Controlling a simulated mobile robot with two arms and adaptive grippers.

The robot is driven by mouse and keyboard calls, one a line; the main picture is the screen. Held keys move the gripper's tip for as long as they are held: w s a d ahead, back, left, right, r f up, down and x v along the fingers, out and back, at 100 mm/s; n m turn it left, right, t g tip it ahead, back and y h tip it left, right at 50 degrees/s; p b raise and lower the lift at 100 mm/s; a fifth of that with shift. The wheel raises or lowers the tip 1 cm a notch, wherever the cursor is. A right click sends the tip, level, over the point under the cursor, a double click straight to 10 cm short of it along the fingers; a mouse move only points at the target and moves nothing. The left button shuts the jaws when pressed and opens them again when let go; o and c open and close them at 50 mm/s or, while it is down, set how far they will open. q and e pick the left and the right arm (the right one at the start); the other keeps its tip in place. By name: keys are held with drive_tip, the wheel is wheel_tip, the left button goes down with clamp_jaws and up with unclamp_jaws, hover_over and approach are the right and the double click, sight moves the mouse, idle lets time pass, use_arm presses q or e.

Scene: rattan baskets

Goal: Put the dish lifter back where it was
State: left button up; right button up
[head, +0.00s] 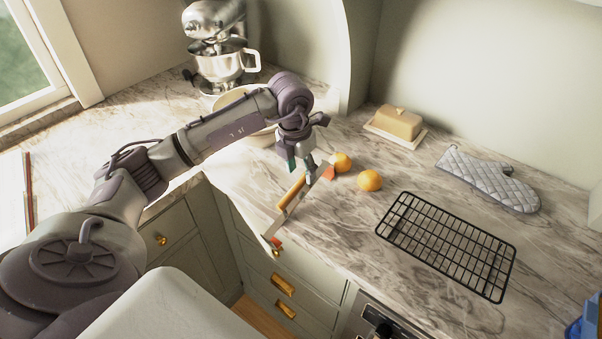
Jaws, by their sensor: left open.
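The dish lifter appears to be the long, narrow tool (291,193) with an orange-yellow handle part, pale metal strips and small red-orange ends. It slants from beside the oranges toward the front edge of the counter, and its lower end shows over the drawer fronts. My left gripper (305,169) is open, pointing down at the tool's upper end. Its fingers overlap the tool in the picture; I cannot tell whether they touch it. My right gripper is not in view.
Two oranges (370,180) sit just right of the gripper. A black wire rack (447,245), a grey oven mitt (487,180) and a butter dish (397,124) lie further right. A bowl (237,97) and stand mixer (220,62) stand behind my arm. Marble between oranges and rack is clear.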

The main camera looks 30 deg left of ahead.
use_arm(q)
wheel_tip(320, 180, up, 10)
drive_tip(key=s+b, duration=0.1)
drive_tip(key=b, duration=0.1)
drive_tip(key=shift+s+r, duration=0.15)
drive_tip(key=shift+s, duration=0.1)
drive_tip(key=shift+a, duration=0.1)
